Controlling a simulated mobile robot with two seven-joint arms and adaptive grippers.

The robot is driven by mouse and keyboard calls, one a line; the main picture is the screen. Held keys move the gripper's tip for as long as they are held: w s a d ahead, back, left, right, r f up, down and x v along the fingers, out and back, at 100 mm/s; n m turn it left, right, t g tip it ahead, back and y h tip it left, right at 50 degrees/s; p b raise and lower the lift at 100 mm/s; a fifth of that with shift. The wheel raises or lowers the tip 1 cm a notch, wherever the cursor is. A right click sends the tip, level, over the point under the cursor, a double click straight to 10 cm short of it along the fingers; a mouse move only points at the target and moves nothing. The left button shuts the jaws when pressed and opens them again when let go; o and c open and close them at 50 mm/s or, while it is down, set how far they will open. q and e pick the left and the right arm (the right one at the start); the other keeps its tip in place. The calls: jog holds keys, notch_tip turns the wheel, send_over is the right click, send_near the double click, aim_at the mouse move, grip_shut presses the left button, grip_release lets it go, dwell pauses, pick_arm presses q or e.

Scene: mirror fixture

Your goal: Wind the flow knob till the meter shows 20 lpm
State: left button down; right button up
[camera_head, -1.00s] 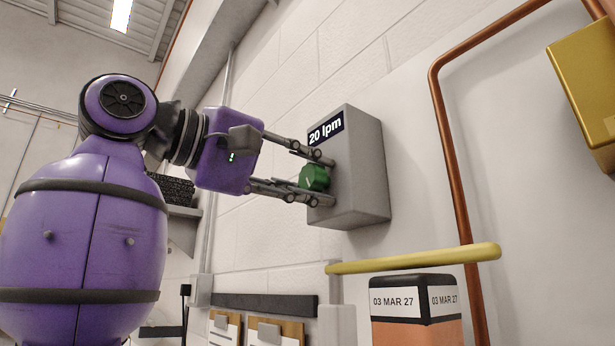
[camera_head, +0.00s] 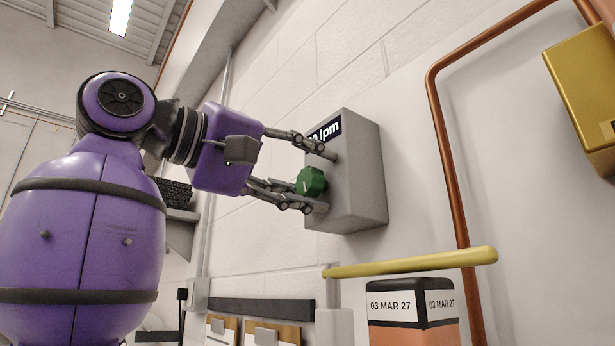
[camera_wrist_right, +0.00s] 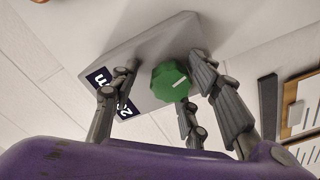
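The green flow knob (camera_head: 311,181) sits on the front of a grey meter box (camera_head: 358,175) on the wall. The box's dark display (camera_head: 331,129) ends in "0 lpm" in the head view, its first digit covered by a finger. In the right wrist view a "2" and an "m" show on the display (camera_wrist_right: 123,108) either side of a finger. My right gripper (camera_head: 321,180) is open, its fingers spread around the knob (camera_wrist_right: 171,83). One finger stands clear of the knob; contact on the other side cannot be told. My left gripper is not in view.
A yellow bar (camera_head: 410,263) runs below the box, above a container labelled "03 MAR 27" (camera_head: 397,309). A copper pipe (camera_head: 447,165) and a brass-coloured box (camera_head: 585,90) are to the right. Clipboards (camera_head: 268,333) hang below.

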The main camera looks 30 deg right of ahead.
jog(key=shift+f, duration=0.1)
jog(key=shift+w+a, duration=0.1)
jog(key=shift+a, duration=0.55)
jog(key=s+a, duration=0.2)
jog(key=a, duration=0.8)
jog(key=shift+a, duration=0.4)
